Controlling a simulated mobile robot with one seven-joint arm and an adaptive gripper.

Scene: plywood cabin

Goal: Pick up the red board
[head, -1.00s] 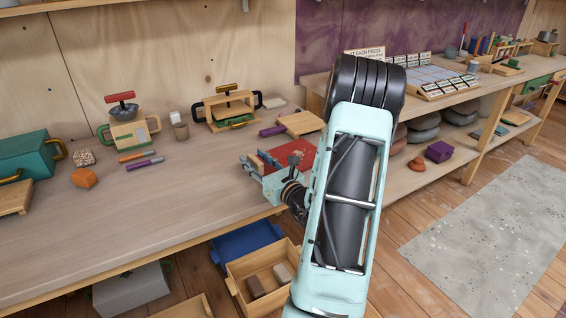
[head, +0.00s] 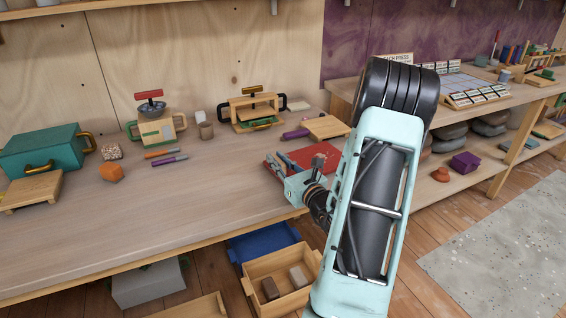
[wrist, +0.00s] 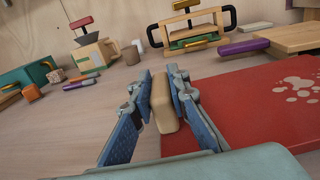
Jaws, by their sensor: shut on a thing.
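The red board (head: 318,154) lies near the front right of the bench in the head view, partly behind my arm. In the wrist view the red board (wrist: 265,108) fills the right side, with pale blotches on its top. My gripper (head: 283,166) is at its left end. In the wrist view my gripper (wrist: 160,95) has its blue-grey fingers closed on both sides of an upright tan wooden piece (wrist: 165,103) at the board's left edge, which looks like its grip. I cannot tell whether the board is clear of the bench.
A wooden board (head: 326,127) and a purple cylinder (head: 295,134) lie just behind. A press (head: 254,108) and a cream device (head: 157,126) stand at the back.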

